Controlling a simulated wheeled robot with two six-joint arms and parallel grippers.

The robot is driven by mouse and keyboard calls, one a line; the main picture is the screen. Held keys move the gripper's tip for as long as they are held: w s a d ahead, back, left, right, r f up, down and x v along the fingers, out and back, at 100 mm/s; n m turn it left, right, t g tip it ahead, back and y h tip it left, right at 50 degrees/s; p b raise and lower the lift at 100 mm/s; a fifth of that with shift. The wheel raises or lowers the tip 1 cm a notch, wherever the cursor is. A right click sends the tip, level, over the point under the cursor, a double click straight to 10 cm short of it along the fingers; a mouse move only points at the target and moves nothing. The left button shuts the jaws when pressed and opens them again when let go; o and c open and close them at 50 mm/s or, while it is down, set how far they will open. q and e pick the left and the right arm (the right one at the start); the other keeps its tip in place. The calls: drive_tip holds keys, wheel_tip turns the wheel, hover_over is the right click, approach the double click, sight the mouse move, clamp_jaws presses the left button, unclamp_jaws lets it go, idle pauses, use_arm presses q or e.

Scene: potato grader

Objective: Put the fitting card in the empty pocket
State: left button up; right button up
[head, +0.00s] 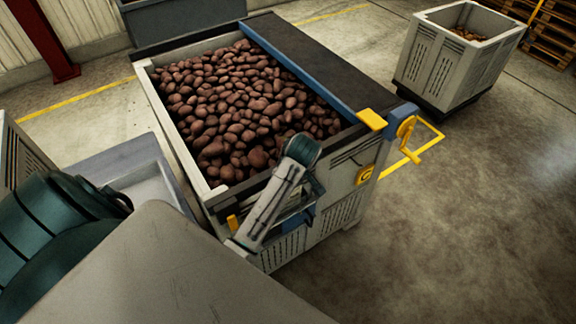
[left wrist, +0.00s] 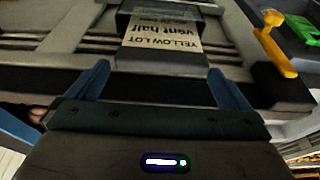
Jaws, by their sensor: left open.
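In the left wrist view, a tan card (left wrist: 160,42) with dark print reading "YELLOW LOT" and another line sits in a dark holder (left wrist: 127,22) on a grey slatted face. My left gripper (left wrist: 158,69) is open, its two blue fingers apart on either side below the card, with nothing seen between them. I cannot tell whether the fingers reach the holder. An empty pocket cannot be made out.
A large crate full of potatoes (head: 235,115) stands in front of me, with a yellow crank (head: 406,130) at its right corner. A yellow lever (left wrist: 275,45) and a green part (left wrist: 303,29) lie right of the card. A smaller crate (head: 437,58) stands far right.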

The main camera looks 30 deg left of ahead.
use_arm(q)
drive_tip(key=p+x, duration=0.2)
drive_tip(key=x, duration=0.1)
drive_tip(key=shift+s+d+f, duration=0.1)
drive_tip(key=shift+s+f, duration=0.05)
drive_tip(key=shift+f, duration=0.75)
drive_tip(key=c, duration=0.6)
drive_tip(key=shift+c, duration=0.5)
use_arm(e)
drive_tip(key=r, duration=0.1)
drive_tip(key=w+r, duration=0.1)
drive_tip(key=shift+w+a+r, duration=0.1)
drive_tip(key=shift+a+r, duration=0.25)
